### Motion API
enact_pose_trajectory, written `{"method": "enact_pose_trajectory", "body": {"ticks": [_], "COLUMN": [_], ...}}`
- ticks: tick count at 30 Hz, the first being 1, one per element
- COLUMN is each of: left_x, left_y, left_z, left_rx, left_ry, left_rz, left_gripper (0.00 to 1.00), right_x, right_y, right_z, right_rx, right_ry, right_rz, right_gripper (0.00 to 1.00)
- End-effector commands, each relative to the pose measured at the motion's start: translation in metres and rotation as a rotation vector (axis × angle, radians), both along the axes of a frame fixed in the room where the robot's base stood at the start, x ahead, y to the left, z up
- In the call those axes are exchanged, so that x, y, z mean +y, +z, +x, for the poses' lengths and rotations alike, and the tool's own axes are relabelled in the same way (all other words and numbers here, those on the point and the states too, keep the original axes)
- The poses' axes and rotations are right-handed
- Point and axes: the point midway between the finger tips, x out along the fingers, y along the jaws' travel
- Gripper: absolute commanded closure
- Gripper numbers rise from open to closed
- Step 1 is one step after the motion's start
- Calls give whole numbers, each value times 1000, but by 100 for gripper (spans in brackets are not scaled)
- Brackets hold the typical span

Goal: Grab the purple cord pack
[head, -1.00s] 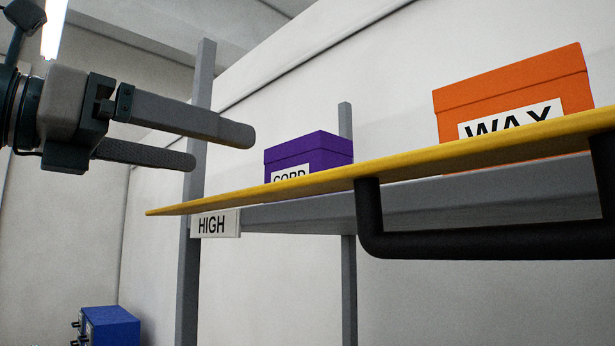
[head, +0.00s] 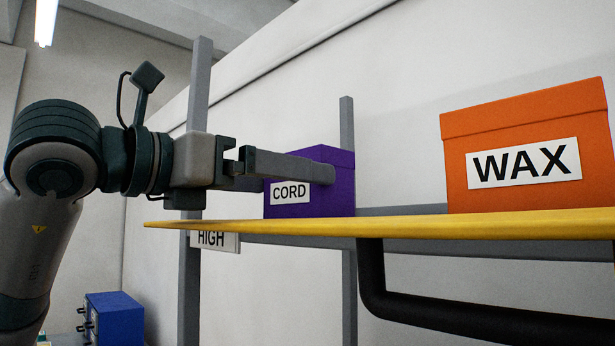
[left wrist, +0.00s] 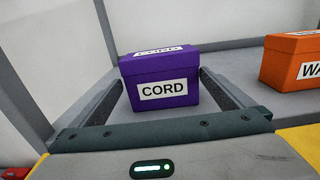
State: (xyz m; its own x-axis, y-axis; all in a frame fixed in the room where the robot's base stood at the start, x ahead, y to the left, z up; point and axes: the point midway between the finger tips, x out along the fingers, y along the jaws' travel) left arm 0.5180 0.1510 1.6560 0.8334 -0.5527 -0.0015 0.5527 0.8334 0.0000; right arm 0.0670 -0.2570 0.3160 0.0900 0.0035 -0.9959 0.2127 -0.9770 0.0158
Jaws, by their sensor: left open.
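The purple cord pack (head: 326,190) is a lidded box with a white CORD label, upright on the yellow-edged shelf. In the head view my left gripper (head: 310,172) comes in from the left at box height, and its near finger covers part of the box's upper front. In the left wrist view the purple cord pack (left wrist: 160,78) stands between the two fingers of my left gripper (left wrist: 162,85). The fingers are open, one on each side, with a gap visible at the left. Whether the right finger touches the box is unclear. My right gripper is not in view.
An orange WAX box (head: 525,150) stands to the right on the same shelf (head: 400,226). A black handle (head: 372,290) hangs below the shelf edge. A HIGH sign (head: 214,240) and grey posts (head: 197,90) are at the left. A blue cabinet (head: 115,318) stands low behind.

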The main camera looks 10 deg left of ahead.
Motion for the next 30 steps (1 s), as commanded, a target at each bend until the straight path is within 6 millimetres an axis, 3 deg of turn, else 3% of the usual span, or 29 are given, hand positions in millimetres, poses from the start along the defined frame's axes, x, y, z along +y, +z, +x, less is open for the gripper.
{"method": "enact_pose_trajectory", "body": {"ticks": [17, 30], "left_x": [-6, -31], "left_y": [2, 2], "left_z": [8, 42], "left_rx": [0, 1], "left_ry": [0, -1], "left_rz": [0, 1], "left_gripper": [0, 0], "right_x": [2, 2], "right_y": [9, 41], "right_z": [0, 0], "right_rx": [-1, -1], "right_ry": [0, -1], "right_rz": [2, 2], "right_gripper": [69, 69]}}
